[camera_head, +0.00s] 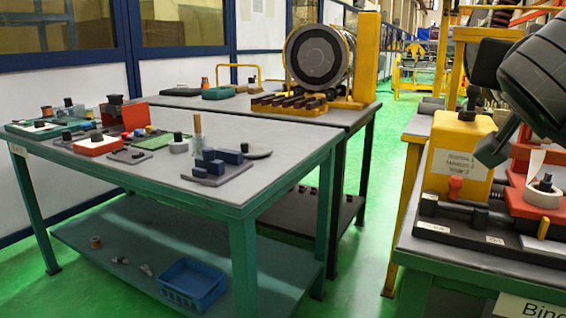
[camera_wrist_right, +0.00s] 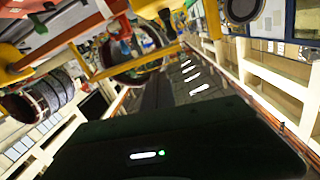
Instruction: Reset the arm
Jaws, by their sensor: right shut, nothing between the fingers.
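My right arm comes in at the upper right of the head view, above the right-hand bench. The dark tapered end of my right gripper (camera_head: 495,148) hangs beside the yellow block there, shut, with nothing seen held. The right wrist view looks out tilted over the hall, and no fingertips stand out in it. My left arm and gripper are not in view.
A green-legged table (camera_head: 262,178) with small parts stands at left, with a blue crate (camera_head: 192,284) on its lower shelf. A large stator (camera_head: 318,55) stands on the bench behind. The yellow block (camera_head: 458,160) and a red fixture (camera_head: 533,203) crowd the right bench. Green floor between is clear.

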